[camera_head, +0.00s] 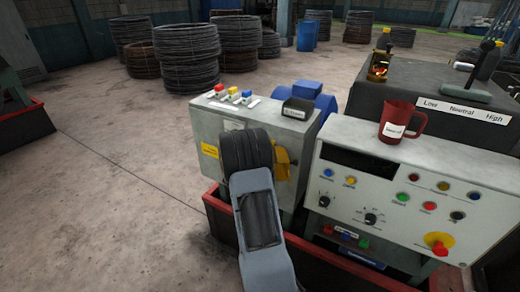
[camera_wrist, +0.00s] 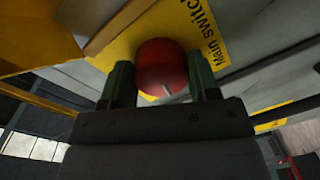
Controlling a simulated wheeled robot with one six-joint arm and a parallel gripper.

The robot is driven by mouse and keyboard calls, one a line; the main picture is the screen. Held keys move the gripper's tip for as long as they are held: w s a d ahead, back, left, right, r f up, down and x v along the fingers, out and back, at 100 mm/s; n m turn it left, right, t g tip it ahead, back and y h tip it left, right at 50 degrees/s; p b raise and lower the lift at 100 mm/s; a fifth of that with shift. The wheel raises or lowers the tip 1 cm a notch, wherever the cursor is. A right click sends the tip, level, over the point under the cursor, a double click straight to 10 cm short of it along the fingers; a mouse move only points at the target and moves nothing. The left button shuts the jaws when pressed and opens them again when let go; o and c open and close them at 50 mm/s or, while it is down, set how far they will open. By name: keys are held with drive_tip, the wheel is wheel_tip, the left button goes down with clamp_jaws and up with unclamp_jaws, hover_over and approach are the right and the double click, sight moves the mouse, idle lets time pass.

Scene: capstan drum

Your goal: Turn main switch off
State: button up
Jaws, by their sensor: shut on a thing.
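The main switch is a round red knob (camera_wrist: 160,62) on a yellow plate (camera_wrist: 205,22) that reads "Main switch" in the wrist view. My gripper (camera_wrist: 161,72) has one dark green finger on each side of the knob and is shut on it. A short white mark shows on the knob's near edge, slightly tilted. In the head view, part of a yellow plate (camera_head: 282,160) shows on the front of the grey cabinet (camera_head: 215,130). My arm covers the knob and the fingers there.
The control panel (camera_head: 400,195), with several buttons and dials, stands right of my arm. A red mug (camera_head: 398,122) sits on its top edge. Coloured switches (camera_head: 232,91) and a dark box (camera_head: 298,108) are on the cabinet top. Open floor (camera_head: 110,160) lies to the left.

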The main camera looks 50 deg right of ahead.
drive_tip(key=shift+r+n+p, duration=0.1)
drive_tip(key=shift+n+p, duration=0.85)
drive_tip(key=shift+n, duration=0.55)
drive_tip(key=o, duration=0.9)
drive_tip(key=b+v, duration=0.1)
drive_tip(key=v, duration=1.2)
drive_tip(key=shift+a, duration=0.45)
drive_tip(key=shift+w, duration=0.1)
